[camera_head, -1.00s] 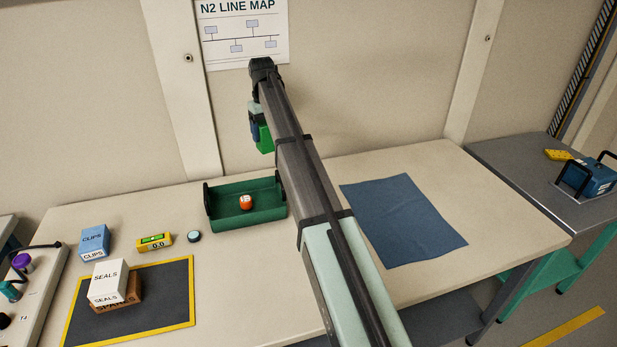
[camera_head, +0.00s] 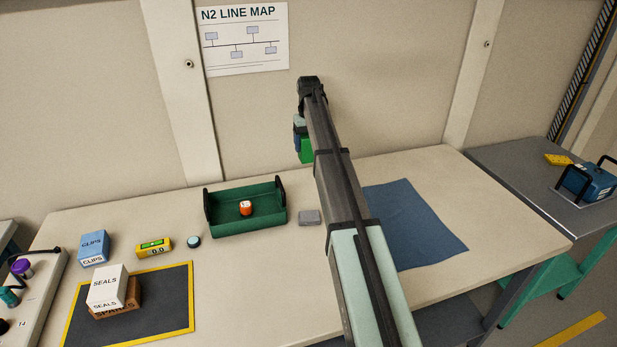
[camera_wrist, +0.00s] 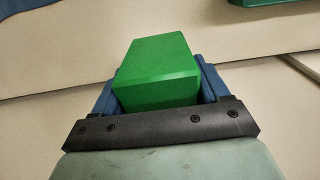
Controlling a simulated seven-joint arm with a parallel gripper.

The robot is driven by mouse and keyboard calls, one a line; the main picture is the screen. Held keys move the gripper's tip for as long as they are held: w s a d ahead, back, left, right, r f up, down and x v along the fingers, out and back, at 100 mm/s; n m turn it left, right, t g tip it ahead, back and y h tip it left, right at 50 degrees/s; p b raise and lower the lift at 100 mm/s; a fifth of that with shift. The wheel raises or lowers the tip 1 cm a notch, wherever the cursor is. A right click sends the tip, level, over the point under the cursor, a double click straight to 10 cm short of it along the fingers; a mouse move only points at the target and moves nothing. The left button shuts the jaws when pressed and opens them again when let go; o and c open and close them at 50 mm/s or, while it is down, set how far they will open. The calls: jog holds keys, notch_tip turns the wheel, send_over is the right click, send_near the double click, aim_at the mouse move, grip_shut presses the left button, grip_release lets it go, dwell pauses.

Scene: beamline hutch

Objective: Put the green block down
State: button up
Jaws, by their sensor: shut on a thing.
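The green block (camera_wrist: 158,73) is held between the blue fingers of my gripper (camera_wrist: 160,85) in the wrist view. In the head view the green block (camera_head: 306,150) shows just left of my arm, raised above the back of the table. My gripper (camera_head: 301,139) is shut on it there, partly hidden by my arm. In the wrist view, the pale table lies below the block with a gap.
A green tray (camera_head: 245,224) holds an orange item (camera_head: 246,208). A grey block (camera_head: 309,217) lies right of it. A blue cloth (camera_head: 420,220) is partly behind my arm. Boxes marked SEALS (camera_head: 107,285) and CLIPS (camera_head: 94,246) stand at left. Table around the grey block is clear.

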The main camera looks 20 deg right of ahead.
jog(key=shift+f, duration=4.8)
jog(key=o, duration=1.3)
jog(key=shift+f, duration=0.15)
notch_tip(320, 180, up, 12)
jog(key=shift+r, duration=0.2)
